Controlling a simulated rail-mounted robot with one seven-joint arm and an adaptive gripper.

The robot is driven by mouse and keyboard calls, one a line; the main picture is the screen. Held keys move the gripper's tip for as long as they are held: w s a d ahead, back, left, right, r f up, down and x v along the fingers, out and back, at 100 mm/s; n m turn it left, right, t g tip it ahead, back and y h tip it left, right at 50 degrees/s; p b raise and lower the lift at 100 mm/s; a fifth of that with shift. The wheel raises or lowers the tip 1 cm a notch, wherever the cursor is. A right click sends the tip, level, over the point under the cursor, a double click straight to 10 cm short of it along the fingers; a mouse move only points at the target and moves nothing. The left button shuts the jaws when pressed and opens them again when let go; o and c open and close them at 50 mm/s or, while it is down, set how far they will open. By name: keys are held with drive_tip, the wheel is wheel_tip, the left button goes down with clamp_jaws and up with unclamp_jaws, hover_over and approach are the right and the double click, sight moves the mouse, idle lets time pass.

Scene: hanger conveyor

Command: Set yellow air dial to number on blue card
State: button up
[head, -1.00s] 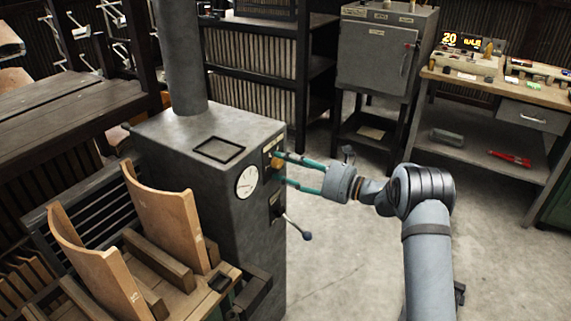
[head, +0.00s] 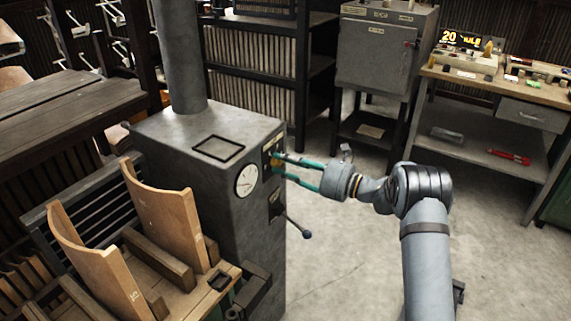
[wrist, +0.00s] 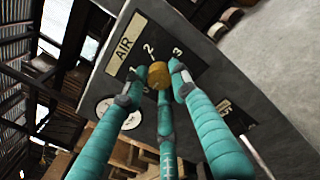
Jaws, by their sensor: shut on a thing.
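The yellow air dial (wrist: 159,76) is a round knob on the dark front panel of a grey metal cabinet (head: 228,215). Its plate reads AIR, with the numbers 1, 2 and 3 around the knob. In the head view the dial (head: 275,163) is small and partly behind the fingers. My gripper (wrist: 160,84) has teal fingers, and their tips are closed around the dial. In the head view my gripper (head: 280,166) reaches the panel from the right. The dial's pointer mark cannot be made out. I cannot pick out a blue card with certainty.
A round white gauge (head: 246,180) and a ball-ended lever (head: 306,234) are close by on the cabinet. Curved wooden pieces (head: 165,212) stand at the front left. A workbench (head: 500,83) with small cards and a lit sign (head: 470,41) is at right. The floor between is clear.

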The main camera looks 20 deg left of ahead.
drive_tip(key=shift+m+p, duration=0.35)
drive_tip(key=shift+m, duration=0.05)
drive_tip(key=shift+c, duration=0.5)
drive_tip(key=shift+r+m+p, duration=0.1)
drive_tip(key=shift+m+p, duration=0.4)
drive_tip(key=shift+p, duration=0.05)
drive_tip(key=m+p, duration=0.2)
drive_tip(key=m, duration=0.1)
drive_tip(key=shift+m+p, duration=0.3)
drive_tip(key=m+p, duration=0.3)
drive_tip(key=m, duration=0.3)
drive_tip(key=shift+m+t, duration=0.3)
drive_tip(key=m+p, duration=0.2)
drive_tip(key=m, duration=0.4)
drive_tip(key=shift+s+m+p, duration=0.1)
drive_tip(key=shift+m+p, duration=0.2)
drive_tip(key=shift+p, duration=0.1)
drive_tip(key=m+t+p, duration=0.1)
drive_tip(key=m, duration=0.5)
drive_tip(key=shift+f+p, duration=0.2)
drive_tip(key=shift+p, duration=0.1)
drive_tip(key=o, duration=1.2)
drive_tip(key=shift+c, duration=0.2)
